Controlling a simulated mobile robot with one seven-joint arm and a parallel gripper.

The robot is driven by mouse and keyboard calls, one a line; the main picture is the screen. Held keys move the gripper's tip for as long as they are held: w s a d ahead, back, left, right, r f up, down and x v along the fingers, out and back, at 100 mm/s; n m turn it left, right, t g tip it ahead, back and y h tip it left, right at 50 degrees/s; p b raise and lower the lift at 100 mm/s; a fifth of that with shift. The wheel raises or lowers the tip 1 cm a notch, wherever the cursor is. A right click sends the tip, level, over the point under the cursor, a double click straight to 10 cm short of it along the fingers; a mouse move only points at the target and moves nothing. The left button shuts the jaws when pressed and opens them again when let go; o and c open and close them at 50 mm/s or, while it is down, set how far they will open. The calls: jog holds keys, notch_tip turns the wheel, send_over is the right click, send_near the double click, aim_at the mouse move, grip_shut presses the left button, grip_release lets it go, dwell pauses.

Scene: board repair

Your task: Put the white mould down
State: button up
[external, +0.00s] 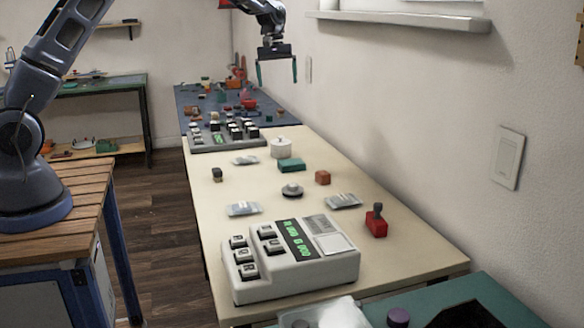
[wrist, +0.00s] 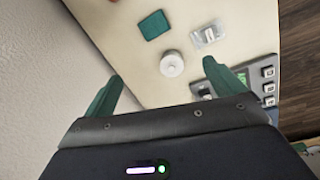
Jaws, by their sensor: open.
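A white round piece with a small knob on top, seemingly the white mould (external: 281,147), stands upright on the cream table near its back edge. It also shows in the wrist view (wrist: 172,65), in line with the gap between my fingers but beyond their tips. My gripper (external: 278,71) is open and empty, high above the table's far part, fingers pointing down. Both green fingers show wide apart in the wrist view (wrist: 161,72). Clear air lies between the fingertips and the white piece.
A green block (external: 291,165) sits close to the white piece, with a grey keypad device (external: 225,140) behind it. Silver packets (external: 244,209), a brown block (external: 322,177), a red stamp-like item (external: 376,224) and a large white keyed device (external: 290,258) share the cream table. The wall borders the right side.

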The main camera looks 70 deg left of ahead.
jog(key=s+d+r+m+t, duration=0.2)
jog(key=s+d+r+m, duration=0.5)
jog(key=s+d+r, duration=1.3)
jog(key=s+d+f+m, duration=0.1)
jog(key=s+d, duration=0.3)
jog(key=s, duration=0.5)
jog(key=s+d+f+m+t, duration=0.1)
jog(key=s+d+m, duration=0.3)
jog(key=s, duration=0.6)
jog(key=s+d+f+m+t+y, duration=0.1)
jog(key=s+d+f+m, duration=0.1)
jog(key=s+d, duration=0.3)
jog(key=s+m, duration=0.1)
jog(key=s, duration=0.3)
jog(key=shift+s+d+f, duration=0.15)
jog(key=shift+s+d, duration=0.1)
jog(key=shift+s, duration=0.05)
jog(key=shift+o, duration=0.7)
jog(key=shift+w, duration=0.1)
